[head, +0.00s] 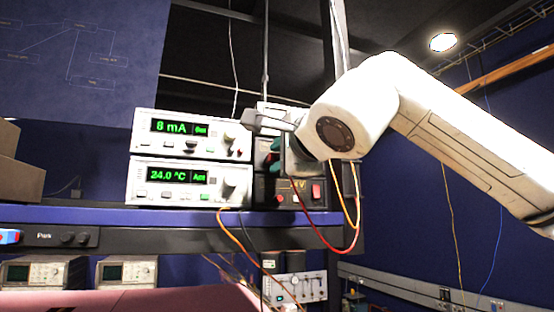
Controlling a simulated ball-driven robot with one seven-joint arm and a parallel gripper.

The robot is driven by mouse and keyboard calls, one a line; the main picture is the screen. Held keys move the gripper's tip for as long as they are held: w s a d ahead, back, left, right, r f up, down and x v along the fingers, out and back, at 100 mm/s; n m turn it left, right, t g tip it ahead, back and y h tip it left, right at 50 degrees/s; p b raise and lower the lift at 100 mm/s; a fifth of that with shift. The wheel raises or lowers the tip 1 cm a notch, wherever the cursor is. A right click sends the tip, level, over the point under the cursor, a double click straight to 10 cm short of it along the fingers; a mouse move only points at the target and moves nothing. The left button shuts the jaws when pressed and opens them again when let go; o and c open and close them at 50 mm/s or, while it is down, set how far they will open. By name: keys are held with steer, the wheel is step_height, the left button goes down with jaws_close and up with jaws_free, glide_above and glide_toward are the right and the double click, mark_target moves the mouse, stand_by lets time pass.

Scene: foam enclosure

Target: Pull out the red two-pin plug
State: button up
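My gripper (268,121) is at the end of my white arm, in front of the dark box right of the stacked meters. A grey finger part points left, beside the upper meter's right edge. I cannot tell whether the fingers are open or shut. A red cable (325,251) hangs in a loop below my wrist, running up to the dark box (298,205). I cannot make out the red two-pin plug; the wrist hides part of that area. A dark green shape (276,162) shows just under the gripper.
Two stacked meters (190,160) read 8 mA and 24.0 °C on a blue-edged shelf (90,215). The box has a red switch (316,191). Orange cables (240,240) hang around the shelf edge. Below stand small instruments (127,272) and a white panel (299,287).

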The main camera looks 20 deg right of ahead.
jaws_close()
steer(key=shift+s, duration=0.1)
stand_by(0.3)
steer(key=shift+s+b, duration=1.8)
steer(key=shift+s, duration=1.1)
